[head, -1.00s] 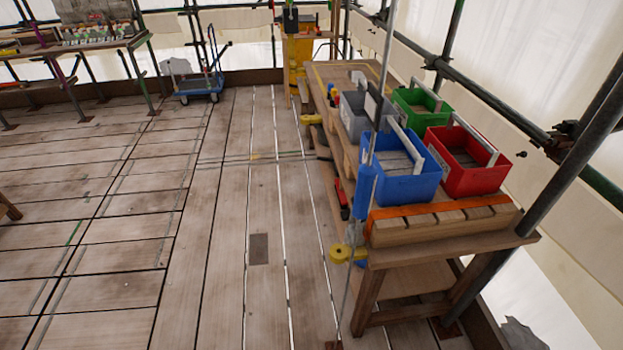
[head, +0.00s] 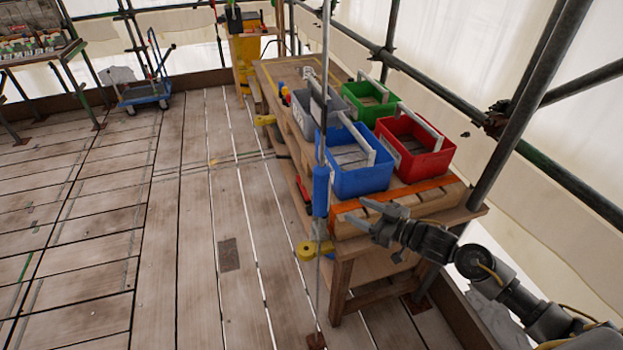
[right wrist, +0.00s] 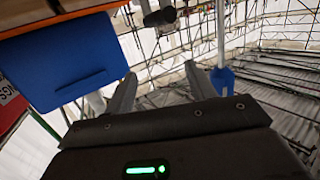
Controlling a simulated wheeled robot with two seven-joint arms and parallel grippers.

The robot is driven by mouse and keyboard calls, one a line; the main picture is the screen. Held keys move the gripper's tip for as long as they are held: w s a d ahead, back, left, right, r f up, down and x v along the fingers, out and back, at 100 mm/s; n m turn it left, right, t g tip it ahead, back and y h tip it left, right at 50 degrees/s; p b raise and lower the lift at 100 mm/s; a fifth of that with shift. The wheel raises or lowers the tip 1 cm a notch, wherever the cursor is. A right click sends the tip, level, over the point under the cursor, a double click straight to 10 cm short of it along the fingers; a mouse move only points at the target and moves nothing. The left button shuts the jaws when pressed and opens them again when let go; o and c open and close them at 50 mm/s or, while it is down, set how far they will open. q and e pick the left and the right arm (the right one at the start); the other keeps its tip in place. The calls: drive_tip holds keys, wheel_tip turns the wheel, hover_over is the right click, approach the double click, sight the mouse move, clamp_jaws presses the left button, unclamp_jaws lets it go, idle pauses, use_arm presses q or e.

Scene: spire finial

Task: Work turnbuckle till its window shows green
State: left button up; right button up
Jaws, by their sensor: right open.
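The turnbuckle (head: 321,190) is a blue sleeve on an upright thin metal rod, beside the near left corner of the workbench. It also shows small in the right wrist view (right wrist: 222,80), right of my fingers. Its window cannot be made out, nor any colour in it. My right gripper (head: 362,214) is open and empty, in front of the bench's near edge, to the right of the turnbuckle and apart from it. Its two fingers also show in the right wrist view (right wrist: 160,75). My left gripper is out of view.
The workbench (head: 478,214) carries blue (head: 360,180), red (head: 430,163), green (head: 373,106) and grey (head: 303,113) crates. A yellow round thing (head: 308,250) sits low by the rod. Scaffold poles stand right. A blue trolley (head: 145,95) stands far back.

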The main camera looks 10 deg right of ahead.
sight(318, 183)
drive_tip(key=s+a+r+n+g+y, duration=0.2)
drive_tip(key=s+r+y, duration=0.1)
drive_tip(key=r, duration=0.3)
drive_tip(key=s+a+r+n+g+y, duration=0.2)
drive_tip(key=r+n, duration=0.1)
drive_tip(key=r, duration=0.4)
drive_tip(key=p+x, duration=0.4)
drive_tip(key=x, duration=0.5)
drive_tip(key=shift+w+a+r, duration=0.1)
drive_tip(key=shift+w, duration=0.2)
drive_tip(key=shift+w+a, duration=0.3)
drive_tip(key=shift+a, duration=0.25)
drive_tip(key=shift+c, duration=0.4)
